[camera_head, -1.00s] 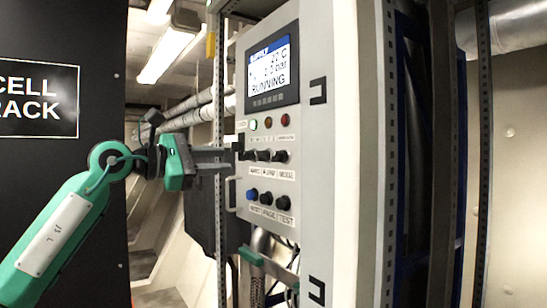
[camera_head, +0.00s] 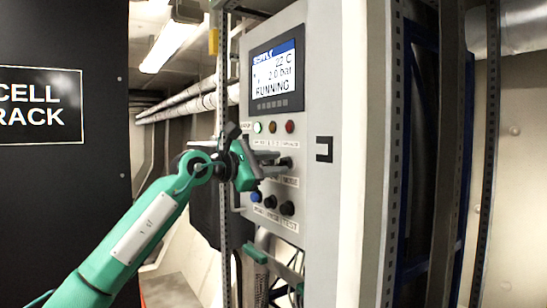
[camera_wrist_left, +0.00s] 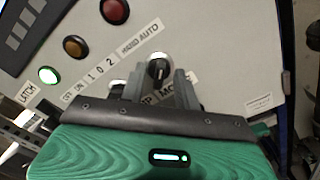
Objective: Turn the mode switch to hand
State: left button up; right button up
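The mode switch is a black knob (camera_head: 287,163) at the right end of the upper knob row on the grey panel. It also shows in the left wrist view (camera_wrist_left: 159,69), below the "HAND AUTO" label. Its white mark looks nearly upright in that picture, roughly toward AUTO; the exact setting is hard to tell. My left gripper (camera_head: 279,160) is at the panel, rolled to a tilt. In the left wrist view its two fingers (camera_wrist_left: 160,86) are apart, one on each side of the knob. I cannot tell whether they touch it. My right gripper is not in view.
The screen (camera_head: 276,75) above reads RUNNING. Lamps sit under it, the left one (camera_head: 257,127) lit green. A blue button (camera_head: 256,197) and black buttons (camera_head: 288,208) lie just below the gripper. A black rack wall (camera_head: 60,200) stands at left.

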pick_arm(q)
jog(key=shift+w, duration=0.1)
grip_shut()
